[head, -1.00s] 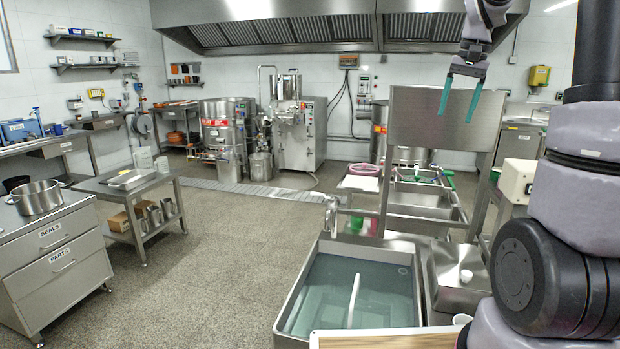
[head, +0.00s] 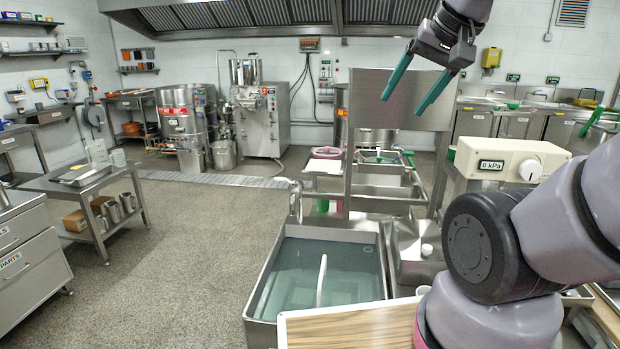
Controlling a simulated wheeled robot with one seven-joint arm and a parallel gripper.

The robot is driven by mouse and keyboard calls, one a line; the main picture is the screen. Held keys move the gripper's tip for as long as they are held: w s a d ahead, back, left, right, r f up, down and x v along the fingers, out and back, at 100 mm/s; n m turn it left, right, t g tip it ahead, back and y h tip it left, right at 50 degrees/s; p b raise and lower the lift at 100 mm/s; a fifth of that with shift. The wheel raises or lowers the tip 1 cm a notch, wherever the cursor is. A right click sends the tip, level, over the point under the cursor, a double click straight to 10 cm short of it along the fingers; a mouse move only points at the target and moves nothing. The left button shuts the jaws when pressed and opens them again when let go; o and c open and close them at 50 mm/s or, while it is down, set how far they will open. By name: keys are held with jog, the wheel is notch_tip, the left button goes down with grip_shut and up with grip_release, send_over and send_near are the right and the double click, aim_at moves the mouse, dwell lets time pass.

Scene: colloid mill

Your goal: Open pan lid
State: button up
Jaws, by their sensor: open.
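My gripper (head: 401,105) hangs high in the head view, its two teal fingers apart and pointing down to the left. Nothing shows between them. It is in the air in front of an upright steel panel. Below it, right of the water-filled sink, is a steel box-shaped pan (head: 411,268) with a small white knob (head: 427,250) on its top. This may be the lidded pan. It appears closed, and my gripper is well above it and not touching. My own arm covers the area to its right.
The sink (head: 268,262) holds water and a white bar. A wooden board (head: 340,328) lies in front. A white box reading 0 kPa (head: 510,160) stands at the right. A steel cart (head: 85,185) stands at the left. The floor (head: 190,260) between is open.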

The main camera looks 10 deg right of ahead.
jog(key=shift+w, duration=0.1)
jog(key=n+g+h, duration=0.2)
jog(key=n+g, duration=0.1)
jog(key=g, duration=0.4)
send_over(428, 247)
notch_tip(428, 247, down, 36)
notch_tip(428, 247, down, 10)
jog(key=shift+w+r, duration=0.1)
jog(key=shift+w, duration=0.05)
grip_shut()
